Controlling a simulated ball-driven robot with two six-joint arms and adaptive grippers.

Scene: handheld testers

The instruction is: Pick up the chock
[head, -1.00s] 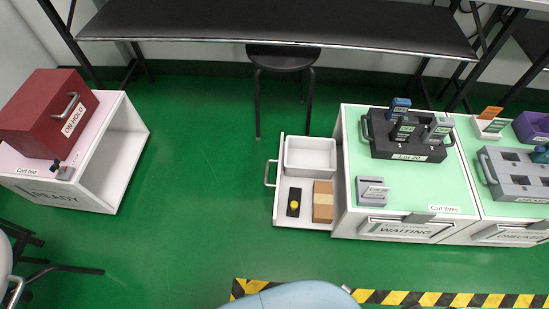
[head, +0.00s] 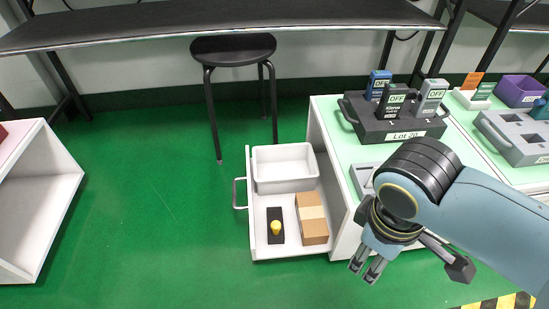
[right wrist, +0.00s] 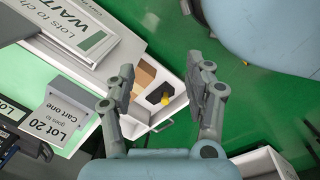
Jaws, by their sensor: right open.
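The chock appears to be the black block with a yellow knob (head: 275,226), lying in the open white drawer (head: 262,248) left of a cardboard box. In the right wrist view the black block (right wrist: 157,92) shows between and beyond my fingers. My right gripper (head: 366,268) is open and empty, pointing down, to the right of the drawer in the head view and apart from the block. It also shows in the right wrist view (right wrist: 161,68), with its fingers spread. My left gripper is not in view.
The drawer also holds a white bin (head: 285,168) and the cardboard box (head: 312,220). A green-topped cart (head: 330,118) adjoins it, bearing the Lot 20 carrier (head: 395,132) with several testers. A black stool (head: 233,48) stands behind.

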